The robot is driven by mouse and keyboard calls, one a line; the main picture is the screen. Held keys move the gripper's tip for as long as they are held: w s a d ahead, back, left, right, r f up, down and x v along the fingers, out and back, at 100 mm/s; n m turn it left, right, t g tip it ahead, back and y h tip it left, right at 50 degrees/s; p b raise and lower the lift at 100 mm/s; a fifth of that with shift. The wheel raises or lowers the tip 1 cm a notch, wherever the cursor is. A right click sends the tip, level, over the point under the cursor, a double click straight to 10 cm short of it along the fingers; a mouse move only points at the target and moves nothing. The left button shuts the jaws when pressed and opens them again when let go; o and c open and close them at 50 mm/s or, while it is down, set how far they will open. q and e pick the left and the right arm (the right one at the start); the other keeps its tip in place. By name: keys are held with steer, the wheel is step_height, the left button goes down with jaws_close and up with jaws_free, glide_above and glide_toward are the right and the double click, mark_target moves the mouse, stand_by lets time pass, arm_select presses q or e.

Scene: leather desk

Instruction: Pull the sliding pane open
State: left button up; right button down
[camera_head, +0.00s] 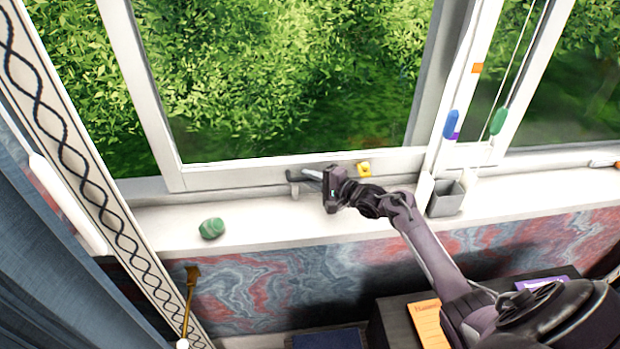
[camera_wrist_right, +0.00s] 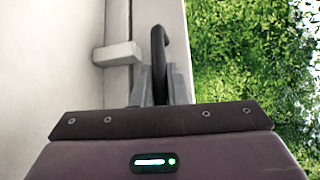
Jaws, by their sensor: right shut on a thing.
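The sliding pane is a white-framed window pane (camera_head: 225,176) in the head view, with greenery behind its glass. A strip of greenery also shows to the left of its left upright. A dark handle (camera_head: 293,178) sits at its bottom rail and shows as a dark curved bar in the right wrist view (camera_wrist_right: 159,50). My right gripper (camera_head: 313,175) reaches over the sill from the right. Its grey fingers (camera_wrist_right: 165,88) are shut on the handle; their tips partly hide its lower part. My left gripper is not in view.
On the white sill (camera_head: 265,225) are a green stone-like lump (camera_head: 212,228) at left and a grey open box (camera_head: 445,198) at right. A yellow item (camera_head: 364,169) is by the bottom rail. A blue curtain (camera_head: 40,240) hangs at left. An orange booklet (camera_head: 428,325) lies below.

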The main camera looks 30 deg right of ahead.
steer(key=c, duration=1.5)
jaws_free()
steer(key=shift+o, duration=0.2)
steer(key=b+v, duration=0.1)
steer(key=v, duration=0.6)
steer(key=shift+s+d, duration=0.1)
steer(key=shift+s, duration=0.25)
